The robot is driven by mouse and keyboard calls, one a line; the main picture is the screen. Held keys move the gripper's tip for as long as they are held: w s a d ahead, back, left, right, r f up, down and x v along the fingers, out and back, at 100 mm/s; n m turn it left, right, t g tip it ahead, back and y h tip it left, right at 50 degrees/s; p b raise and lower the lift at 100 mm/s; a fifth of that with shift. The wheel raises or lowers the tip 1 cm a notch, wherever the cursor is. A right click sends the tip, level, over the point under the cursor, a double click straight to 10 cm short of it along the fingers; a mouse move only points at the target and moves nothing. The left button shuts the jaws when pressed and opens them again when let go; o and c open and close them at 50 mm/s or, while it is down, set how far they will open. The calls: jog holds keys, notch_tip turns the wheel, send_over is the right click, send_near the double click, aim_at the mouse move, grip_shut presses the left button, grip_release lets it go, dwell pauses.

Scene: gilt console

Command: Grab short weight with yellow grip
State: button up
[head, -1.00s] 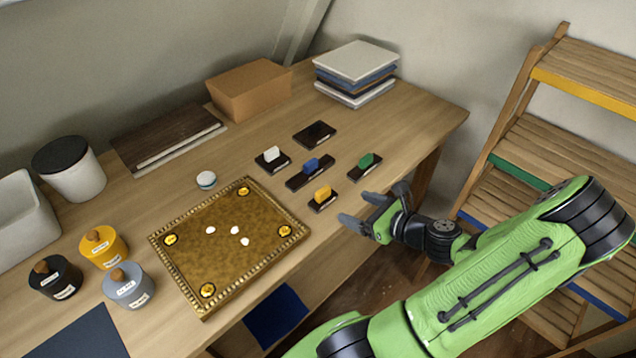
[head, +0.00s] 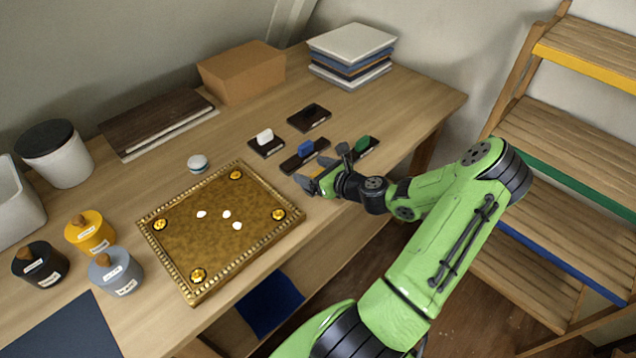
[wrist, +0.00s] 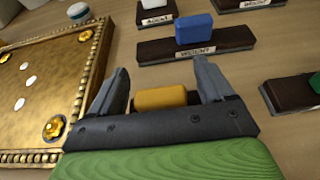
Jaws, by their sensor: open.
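The weight with the yellow grip (wrist: 160,98) shows in the wrist view between my two fingers, near the palm. Its yellow block is visible, while most of its dark base is hidden behind my gripper. My gripper (wrist: 161,68) is open, with one finger on each side of the yellow grip. I cannot tell whether either finger touches it. In the head view my gripper (head: 322,168) is low over the front part of the table and covers most of this weight.
A long blue-grip weight (wrist: 195,38) lies just beyond my fingers. A white-grip weight (head: 265,143) and a green-grip weight (head: 363,147) flank it. The gilt-framed board (head: 215,228) is close on the left. A dark plate (head: 309,117) lies behind.

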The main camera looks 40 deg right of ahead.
jog(key=c, duration=1.2)
